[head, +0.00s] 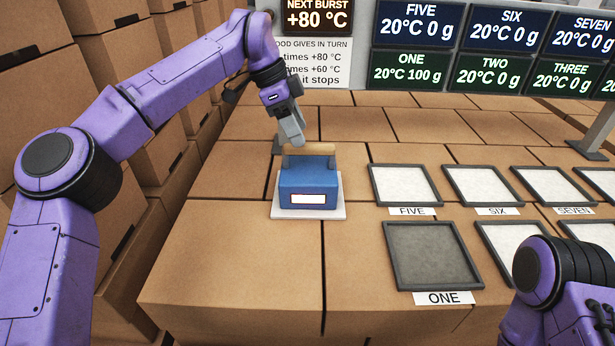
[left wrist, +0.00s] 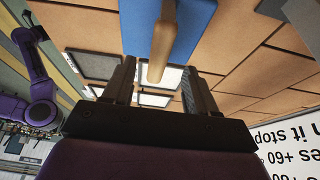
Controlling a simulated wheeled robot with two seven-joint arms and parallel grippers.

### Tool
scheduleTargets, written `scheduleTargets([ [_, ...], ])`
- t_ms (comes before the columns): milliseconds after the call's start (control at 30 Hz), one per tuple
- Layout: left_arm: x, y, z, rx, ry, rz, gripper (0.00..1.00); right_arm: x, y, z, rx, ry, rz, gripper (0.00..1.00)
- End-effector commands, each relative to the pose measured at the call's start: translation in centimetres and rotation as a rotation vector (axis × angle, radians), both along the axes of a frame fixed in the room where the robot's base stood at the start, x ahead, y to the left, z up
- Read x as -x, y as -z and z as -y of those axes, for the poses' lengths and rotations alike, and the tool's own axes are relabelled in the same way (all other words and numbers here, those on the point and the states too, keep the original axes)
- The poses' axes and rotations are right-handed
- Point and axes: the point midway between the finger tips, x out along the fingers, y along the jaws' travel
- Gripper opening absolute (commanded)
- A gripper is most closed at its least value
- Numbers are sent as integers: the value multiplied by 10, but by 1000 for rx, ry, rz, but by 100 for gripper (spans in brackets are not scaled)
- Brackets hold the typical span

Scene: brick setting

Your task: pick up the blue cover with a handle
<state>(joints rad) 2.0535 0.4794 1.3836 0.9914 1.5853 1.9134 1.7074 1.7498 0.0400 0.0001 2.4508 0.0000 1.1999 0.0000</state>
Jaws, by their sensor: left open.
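The blue cover (head: 307,180) sits upright on a white square plate (head: 280,211) on the brown block surface. A light wooden handle (head: 322,148) runs across its top, and a white label is on its front. My left gripper (head: 292,137) points down at the handle from above. In the left wrist view the open fingers (left wrist: 158,72) stand on either side of the line of the handle (left wrist: 163,40), with the blue cover (left wrist: 198,22) beyond. I cannot tell whether a finger touches the handle. My right gripper is out of view; only part of my right arm shows.
Tray ONE (head: 394,284), with a dark grey bottom, lies to the right of the cover. Several pale-bottomed trays, including FIVE (head: 375,185), lie further right. Display panels (head: 411,72) and a white sign (head: 335,75) stand behind. Stacked boxes (head: 95,60) line the left.

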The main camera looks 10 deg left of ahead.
Motion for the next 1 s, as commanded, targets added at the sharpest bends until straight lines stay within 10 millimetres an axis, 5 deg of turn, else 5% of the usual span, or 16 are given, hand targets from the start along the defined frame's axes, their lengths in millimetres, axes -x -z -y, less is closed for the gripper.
scheduleTargets([
  [400, 1, 50, 23, 0, -2, -1, 57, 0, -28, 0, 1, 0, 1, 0],
  [1000, 1, 54, 23, 0, -4, 1, 57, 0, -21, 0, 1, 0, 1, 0],
])
